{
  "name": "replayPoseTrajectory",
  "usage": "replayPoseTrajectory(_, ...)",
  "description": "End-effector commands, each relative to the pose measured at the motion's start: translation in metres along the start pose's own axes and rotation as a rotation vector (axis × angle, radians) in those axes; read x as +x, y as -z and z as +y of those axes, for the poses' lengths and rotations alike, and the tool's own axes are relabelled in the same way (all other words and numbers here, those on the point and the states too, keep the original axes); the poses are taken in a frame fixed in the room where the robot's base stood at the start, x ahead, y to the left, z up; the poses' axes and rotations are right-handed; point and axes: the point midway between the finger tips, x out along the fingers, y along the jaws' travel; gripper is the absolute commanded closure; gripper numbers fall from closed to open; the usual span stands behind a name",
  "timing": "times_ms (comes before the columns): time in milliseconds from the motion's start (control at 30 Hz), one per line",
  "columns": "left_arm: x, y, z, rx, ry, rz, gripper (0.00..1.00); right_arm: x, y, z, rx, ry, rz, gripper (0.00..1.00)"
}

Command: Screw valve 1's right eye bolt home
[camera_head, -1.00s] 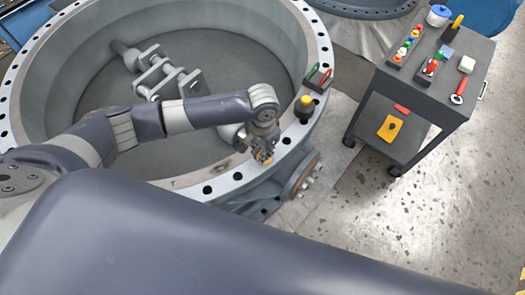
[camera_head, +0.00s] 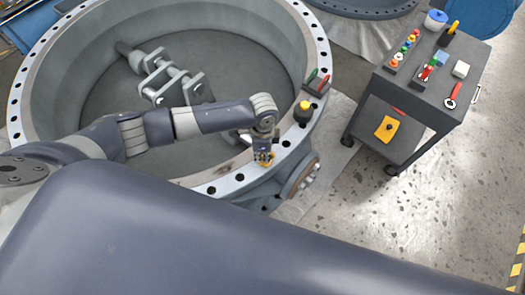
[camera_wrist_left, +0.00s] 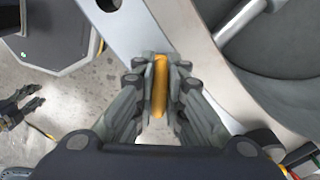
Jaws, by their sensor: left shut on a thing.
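The near butterfly valve is a large grey ring with a pale, holed flange (camera_head: 225,184). A yellow eye bolt (camera_head: 267,158) stands at the flange's right front. My left gripper (camera_head: 264,157) reaches down over the flange and is shut on it. In the left wrist view the eye bolt (camera_wrist_left: 160,85) is a yellow ring seen edge-on between the fingertips (camera_wrist_left: 160,75), over the flange edge. Its shank and any thread are hidden. My right gripper (camera_wrist_left: 25,105) shows small and dark at the left of that view, fingers apart, empty, over the floor.
A black, yellow-topped item (camera_head: 304,112) and a small holder with red and green handles (camera_head: 316,84) stand on the flange beside my left arm. A dark tool cart (camera_head: 425,85) stands right. Speckled floor (camera_head: 400,220) is free in front of it.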

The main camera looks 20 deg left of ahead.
Motion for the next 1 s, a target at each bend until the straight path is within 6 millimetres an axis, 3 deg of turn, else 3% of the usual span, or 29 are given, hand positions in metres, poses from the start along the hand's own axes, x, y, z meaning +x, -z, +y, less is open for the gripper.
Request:
replayPoseTrajectory(400,-0.0009,0.0008,-0.0038,0.397,0.001,0.0,1.0,-0.0116,-0.0006,-0.0004,-0.001,0.001,-0.003,0.6)
replayPoseTrajectory(1000,0.0002,0.0045,-0.008,0.967,0.001,0.0,1.0,-0.0119,-0.0007,-0.0007,-0.001,0.001,-0.002,0.6)
